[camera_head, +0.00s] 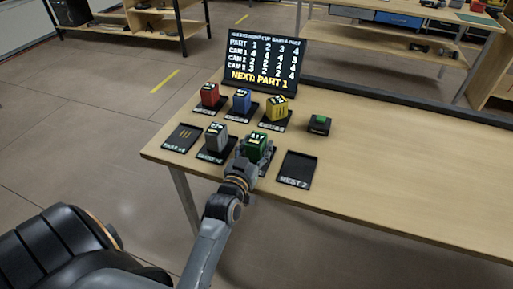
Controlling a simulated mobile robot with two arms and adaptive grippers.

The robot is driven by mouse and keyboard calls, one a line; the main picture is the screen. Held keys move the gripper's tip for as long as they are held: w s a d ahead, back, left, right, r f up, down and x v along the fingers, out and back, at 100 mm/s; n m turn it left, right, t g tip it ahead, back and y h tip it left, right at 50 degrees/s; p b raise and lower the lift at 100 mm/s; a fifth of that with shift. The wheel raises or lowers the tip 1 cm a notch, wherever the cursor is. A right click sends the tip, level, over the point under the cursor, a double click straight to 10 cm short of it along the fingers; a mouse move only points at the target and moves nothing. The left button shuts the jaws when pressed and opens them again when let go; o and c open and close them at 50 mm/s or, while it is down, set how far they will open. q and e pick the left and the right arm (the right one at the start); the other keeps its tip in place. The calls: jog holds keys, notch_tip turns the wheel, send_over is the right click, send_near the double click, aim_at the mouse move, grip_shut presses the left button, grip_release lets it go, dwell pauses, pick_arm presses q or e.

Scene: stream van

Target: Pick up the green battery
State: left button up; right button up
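The green battery (258,146) stands in the front row on the table, near the front edge. My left gripper (249,162) is right at its near side, reaching in from the front, and hides its lower part. The fingers are small and partly merge with the battery, so I cannot tell whether they are closed on it. My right gripper is not in view.
Red (210,95), blue (242,101), yellow (276,109) and grey (216,137) batteries stand close by on dark trays. The REST 2 tray (297,170) and left tray (181,138) are empty. A sign (264,64) stands behind. The table's right side (420,160) is clear.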

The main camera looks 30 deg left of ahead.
pick_arm(q)
grip_shut()
jog(key=shift+r, duration=0.1)
